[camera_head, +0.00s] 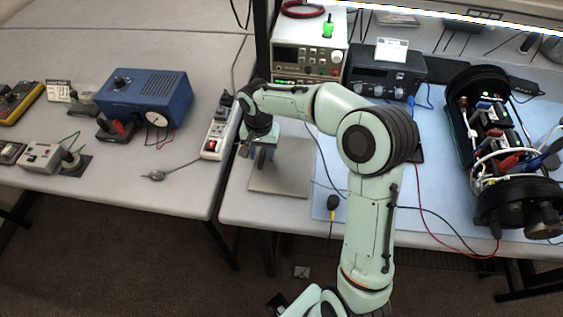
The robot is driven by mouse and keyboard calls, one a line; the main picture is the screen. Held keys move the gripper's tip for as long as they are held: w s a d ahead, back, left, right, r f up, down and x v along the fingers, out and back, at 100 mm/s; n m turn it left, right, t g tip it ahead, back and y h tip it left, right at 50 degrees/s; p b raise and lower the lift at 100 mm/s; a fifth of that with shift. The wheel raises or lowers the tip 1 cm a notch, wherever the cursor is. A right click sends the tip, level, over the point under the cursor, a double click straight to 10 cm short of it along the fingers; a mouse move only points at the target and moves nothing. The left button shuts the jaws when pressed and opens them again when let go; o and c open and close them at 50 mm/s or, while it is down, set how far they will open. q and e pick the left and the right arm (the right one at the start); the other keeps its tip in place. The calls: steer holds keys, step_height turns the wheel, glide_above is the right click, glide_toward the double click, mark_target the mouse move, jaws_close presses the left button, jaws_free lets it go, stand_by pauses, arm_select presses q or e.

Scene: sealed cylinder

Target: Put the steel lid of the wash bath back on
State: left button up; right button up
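My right arm reaches up and bends left across the bench. My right gripper (262,158) points down over the left part of the bench, above a flat grey plate (282,182). The wrist partly hides the fingers, and I cannot tell whether they hold anything. Something small and blue shows beside the fingers. The plate lies near the bench's front left edge; I cannot tell whether it is the steel lid. I cannot make out the wash bath for certain. A blue box (145,95) with a dark knob and a round white dial stands on the left table. My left gripper is not in view.
A power strip (215,138) lies left of the gripper. Bench instruments (309,50) stand behind my arm. Loose cables cross the mat.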

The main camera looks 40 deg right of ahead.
jaws_close()
steer(key=shift+r, duration=0.15)
